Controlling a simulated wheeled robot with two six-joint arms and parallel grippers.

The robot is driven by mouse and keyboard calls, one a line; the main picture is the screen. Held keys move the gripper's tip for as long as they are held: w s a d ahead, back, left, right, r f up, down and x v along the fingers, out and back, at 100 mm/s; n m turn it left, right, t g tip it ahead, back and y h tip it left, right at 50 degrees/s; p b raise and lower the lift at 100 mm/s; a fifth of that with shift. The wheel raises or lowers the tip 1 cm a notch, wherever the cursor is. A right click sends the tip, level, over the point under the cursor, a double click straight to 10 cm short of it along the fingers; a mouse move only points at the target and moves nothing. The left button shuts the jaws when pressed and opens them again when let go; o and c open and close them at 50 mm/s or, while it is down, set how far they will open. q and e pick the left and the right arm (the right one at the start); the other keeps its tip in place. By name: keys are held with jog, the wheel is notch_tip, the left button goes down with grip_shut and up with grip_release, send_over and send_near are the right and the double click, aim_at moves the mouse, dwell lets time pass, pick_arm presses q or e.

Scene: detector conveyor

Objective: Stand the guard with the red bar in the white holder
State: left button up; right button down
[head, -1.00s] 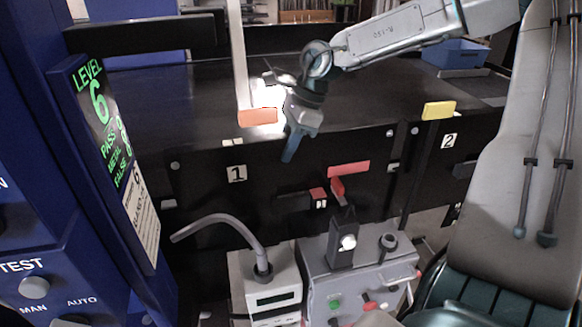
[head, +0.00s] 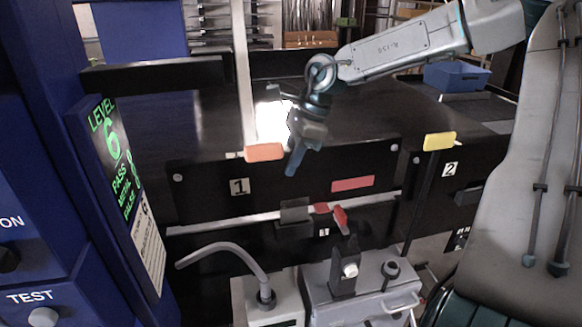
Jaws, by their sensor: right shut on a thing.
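The guard with the red bar is a long dark panel (head: 290,178) on the front side of the conveyor; its red bar (head: 353,184) is near the right end. My right gripper (head: 298,153), its arm coming in from the upper right, is shut on the guard's top edge, with one blue finger in front of the panel. The guard is upright and raised, and a pale strip shows along its lower edge. The far finger is hidden. I cannot make out the white holder for certain. My left gripper is not in view.
An orange block (head: 265,152) is close left of the right gripper, near a white post (head: 241,75). A yellow block (head: 440,140) is to the right. Red latches (head: 341,218) and a bent grey hose (head: 225,250) are below. A blue cabinet (head: 45,150) bounds the left.

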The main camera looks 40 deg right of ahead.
notch_tip(320, 180, up, 14)
dwell(1.4)
jog(key=shift+w+d+f, duration=0.1)
jog(key=shift+f, duration=0.1)
